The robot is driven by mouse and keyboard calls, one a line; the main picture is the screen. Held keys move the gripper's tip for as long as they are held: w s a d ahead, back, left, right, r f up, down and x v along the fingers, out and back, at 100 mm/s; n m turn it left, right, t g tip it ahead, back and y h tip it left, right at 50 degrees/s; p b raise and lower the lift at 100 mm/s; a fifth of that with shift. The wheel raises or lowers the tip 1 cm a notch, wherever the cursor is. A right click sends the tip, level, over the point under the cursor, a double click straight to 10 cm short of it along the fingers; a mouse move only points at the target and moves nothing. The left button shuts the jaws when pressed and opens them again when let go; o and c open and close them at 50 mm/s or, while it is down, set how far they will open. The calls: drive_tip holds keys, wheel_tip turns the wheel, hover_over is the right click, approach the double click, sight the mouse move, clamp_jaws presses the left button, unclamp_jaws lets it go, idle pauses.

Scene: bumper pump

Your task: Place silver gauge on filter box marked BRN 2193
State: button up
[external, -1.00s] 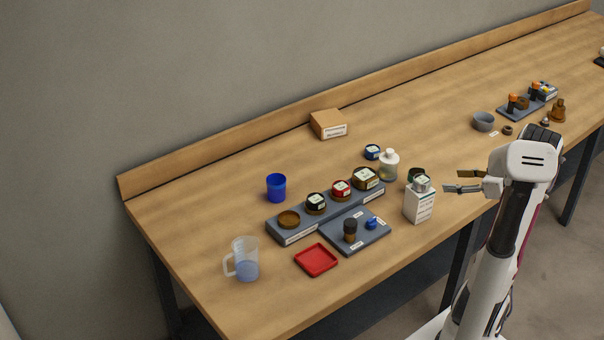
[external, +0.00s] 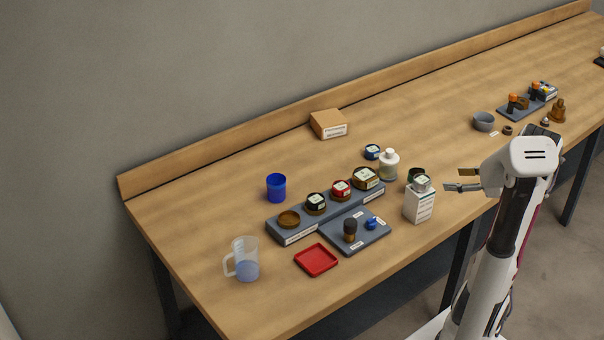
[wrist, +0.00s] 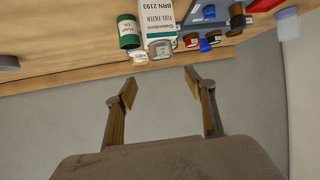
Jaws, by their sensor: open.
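The white filter box (external: 419,205) stands upright near the front edge of the bench. Its label reads BRN 2193 in the wrist view (wrist: 156,18). The silver gauge (external: 422,182), with a pale face, rests on top of the box. It also shows in the wrist view (wrist: 160,50), at the box's near end. My gripper (external: 452,180) is open and empty, to the right of the gauge and apart from it. In the wrist view, my gripper's fingers (wrist: 161,76) are spread, with the gauge beyond the gap between them.
A dark green can (external: 416,173) stands close behind the box. A white-capped bottle (external: 388,165) is farther back. A grey rack (external: 300,230) with round gauges and a grey tray (external: 370,241) lie left of the box. The bench between the box and the right-hand items is clear.

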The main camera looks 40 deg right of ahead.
drive_tip(key=w+r+h, duration=0.5)
drive_tip(key=w+r, duration=0.1)
drive_tip(key=w, duration=0.1)
drive_tip(key=a+r+m+g+h, duration=0.1)
drive_tip(key=a+r+m+h, duration=0.25)
drive_tip(key=r, duration=0.25)
drive_tip(key=s+a+f+g+y, duration=0.3)
drive_tip(key=s+a, duration=0.6)
drive_tip(key=a, duration=0.4)
drive_tip(key=s+a+f+n+g+y, duration=0.1)
drive_tip(key=s+a+f+g+y, duration=0.2)
drive_tip(key=s+a, duration=0.7)
drive_tip(key=a+f, duration=0.1)
drive_tip(key=a, duration=0.3)
drive_tip(key=shift+a+f, duration=0.15)
drive_tip(key=shift+f, duration=0.25)
